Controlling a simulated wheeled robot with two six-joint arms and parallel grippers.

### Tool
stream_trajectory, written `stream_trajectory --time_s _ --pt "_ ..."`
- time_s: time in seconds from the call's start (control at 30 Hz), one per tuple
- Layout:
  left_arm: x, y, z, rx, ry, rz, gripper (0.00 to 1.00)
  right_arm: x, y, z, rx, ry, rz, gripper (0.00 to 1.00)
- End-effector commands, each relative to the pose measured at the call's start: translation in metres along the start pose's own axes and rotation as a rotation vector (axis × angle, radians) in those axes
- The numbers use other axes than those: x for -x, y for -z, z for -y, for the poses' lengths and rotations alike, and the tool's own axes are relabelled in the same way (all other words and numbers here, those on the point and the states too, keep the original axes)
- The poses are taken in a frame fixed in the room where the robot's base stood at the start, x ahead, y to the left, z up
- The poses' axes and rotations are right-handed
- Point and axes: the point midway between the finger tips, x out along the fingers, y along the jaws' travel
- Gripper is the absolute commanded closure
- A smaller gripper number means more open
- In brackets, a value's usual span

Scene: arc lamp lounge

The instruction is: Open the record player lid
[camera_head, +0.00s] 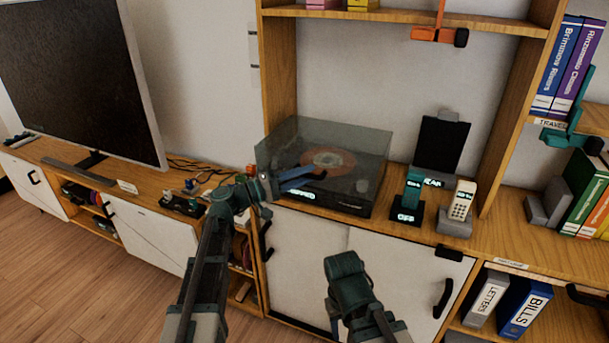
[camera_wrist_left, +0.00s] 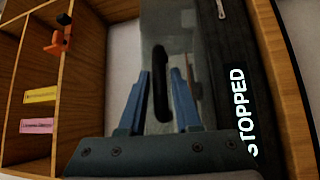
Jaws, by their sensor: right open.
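The record player (camera_head: 345,196) stands on the wooden cabinet top, with an orange-labelled disc showing through its clear smoky lid (camera_head: 352,138). The lid looks closed. My left gripper (camera_head: 303,178) is at the lid's front left, its blue fingers pointing toward it. In the left wrist view, my left gripper's fingers (camera_wrist_left: 160,72) are apart, on either side of a dark lid handle (camera_wrist_left: 160,88), with narrow gaps beside it. A lit "STOPPED" display (camera_wrist_left: 239,108) is to the right there. My right gripper (camera_head: 346,272) is low in front of the cabinet, away from the player; its fingers are mostly hidden.
A phone (camera_head: 459,206) and a stand with a lit "OFF" sign (camera_head: 407,215) are right of the player. A dark panel on a stand (camera_head: 440,145) is behind them. A television (camera_head: 75,70) stands left. Shelf uprights and an upper shelf (camera_head: 400,20) frame the player.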

Motion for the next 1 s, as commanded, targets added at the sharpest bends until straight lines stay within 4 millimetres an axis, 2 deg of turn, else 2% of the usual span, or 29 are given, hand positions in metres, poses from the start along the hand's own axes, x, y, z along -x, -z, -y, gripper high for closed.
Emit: stream_trajectory --time_s 0.13,0.17,0.3,0.33,1.0 --pt "0.0002 0.0000 0.0001 0.000 0.000 0.000 0.68 -0.0001 0.0000 0.0000 0.000 0.000 0.000 0.50" --pt "0.0002 0.0000 0.0001 0.000 0.000 0.000 0.71 -0.0001 0.0000 0.0000 0.000 0.000 0.000 0.50" --pt "0.0004 0.0000 0.0001 0.000 0.000 0.000 0.97 -0.0001 0.0000 0.0000 0.000 0.000 0.000 0.50" --pt "0.0004 0.0000 0.0001 0.000 0.000 0.000 1.00 -0.0001 0.0000 0.0000 0.000 0.000 0.000 0.50" --pt "0.0007 0.0000 0.0003 0.000 0.001 0.000 1.00 -0.0001 0.0000 0.0000 0.000 0.000 0.000 0.50"
